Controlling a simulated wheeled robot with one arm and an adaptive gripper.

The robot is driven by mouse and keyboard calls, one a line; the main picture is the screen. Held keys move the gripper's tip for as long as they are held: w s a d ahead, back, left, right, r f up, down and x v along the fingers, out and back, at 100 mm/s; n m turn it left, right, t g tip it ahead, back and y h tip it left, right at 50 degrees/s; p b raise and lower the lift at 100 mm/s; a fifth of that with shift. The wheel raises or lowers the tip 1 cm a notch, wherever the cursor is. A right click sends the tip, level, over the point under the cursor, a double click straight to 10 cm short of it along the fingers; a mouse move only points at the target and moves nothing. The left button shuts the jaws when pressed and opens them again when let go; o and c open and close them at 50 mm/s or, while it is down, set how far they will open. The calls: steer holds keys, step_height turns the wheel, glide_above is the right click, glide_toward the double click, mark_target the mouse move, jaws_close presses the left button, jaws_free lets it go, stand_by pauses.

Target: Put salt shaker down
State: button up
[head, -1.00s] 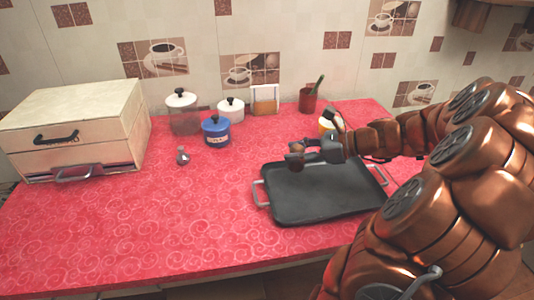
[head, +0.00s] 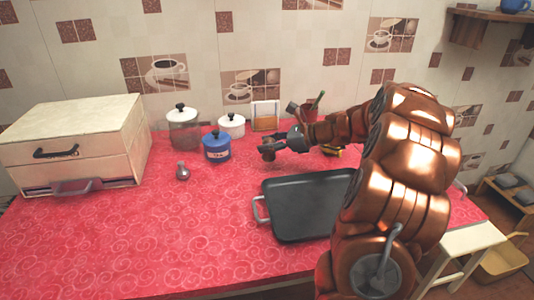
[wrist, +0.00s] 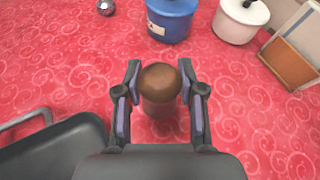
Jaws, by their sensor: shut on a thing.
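In the head view the held shaker is small and mostly covered by the fingers. It is above the red counter (head: 130,230), behind the tray; I cannot tell whether its base touches the cloth.
A dark tray (head: 300,205) lies in front of my gripper. A blue canister (head: 217,150), white pot (head: 232,125), glass jar (head: 184,135) and napkin holder (head: 265,117) stand behind and left. A small metal-topped shaker (head: 182,173) stands left. The front left counter is clear.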

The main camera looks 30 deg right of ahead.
steer(key=shift+w, duration=0.35)
steer(key=shift+f+b, duration=0.45)
steer(key=shift+f, duration=1.35)
steer(key=shift+f, duration=0.15)
steer(key=o, duration=1.1)
steer(key=shift+o, duration=0.2)
